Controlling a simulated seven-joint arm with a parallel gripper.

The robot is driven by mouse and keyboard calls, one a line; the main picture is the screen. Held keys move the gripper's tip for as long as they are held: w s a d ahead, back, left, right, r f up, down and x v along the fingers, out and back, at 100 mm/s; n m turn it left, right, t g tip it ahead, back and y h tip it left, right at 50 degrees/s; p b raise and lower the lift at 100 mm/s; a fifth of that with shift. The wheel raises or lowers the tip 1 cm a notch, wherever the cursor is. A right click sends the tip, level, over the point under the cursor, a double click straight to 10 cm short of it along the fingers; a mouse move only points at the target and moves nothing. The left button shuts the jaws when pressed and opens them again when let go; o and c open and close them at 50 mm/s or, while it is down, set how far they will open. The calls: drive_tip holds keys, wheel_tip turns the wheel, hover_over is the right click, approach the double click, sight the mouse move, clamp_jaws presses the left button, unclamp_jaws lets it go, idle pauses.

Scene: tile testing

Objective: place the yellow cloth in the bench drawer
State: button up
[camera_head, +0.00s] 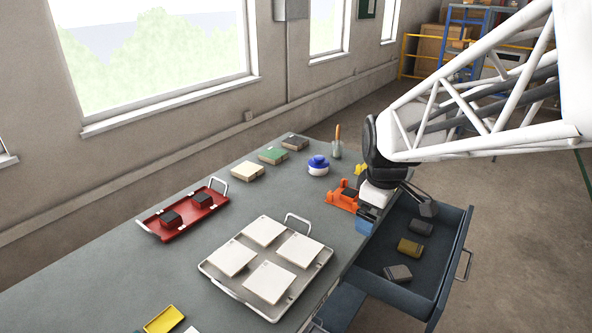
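A flat yellow piece (164,319) lies at the near bottom edge of the bench; I cannot tell whether it is the cloth. A smaller bit of yellow (361,171) shows beside my arm's dark wrist, partly hidden. The bench drawer (457,250) is pulled open at the right, with several small dark and olive blocks inside. My gripper (385,200) is at the bench's right edge, by the drawer's far end, next to an orange holder (341,197). Its fingers are largely hidden by the wrist, so its opening and any hold are unclear.
A metal tray (207,268) with several white tiles sits mid-bench. A red tray (155,223) with dark blocks is at left. Tile stacks (272,155), a blue-and-white container (318,166) and a cup (337,150) stand at the back. A drawer handle (464,265) juts out right.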

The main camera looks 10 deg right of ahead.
drive_tip(key=s+a+m, duration=0.3)
drive_tip(key=s+m, duration=0.1)
drive_tip(key=s, duration=0.4)
drive_tip(key=s+a+r+m, duration=0.1)
drive_tip(key=s+a+m, duration=0.3)
drive_tip(key=s, duration=0.4)
drive_tip(key=shift+s+a+r+m+t, duration=0.15)
drive_tip(key=shift+s+r+m+t, duration=0.1)
drive_tip(key=shift+m+t, duration=0.2)
drive_tip(key=shift+w, duration=0.1)
drive_tip(key=shift+c, duration=0.2)
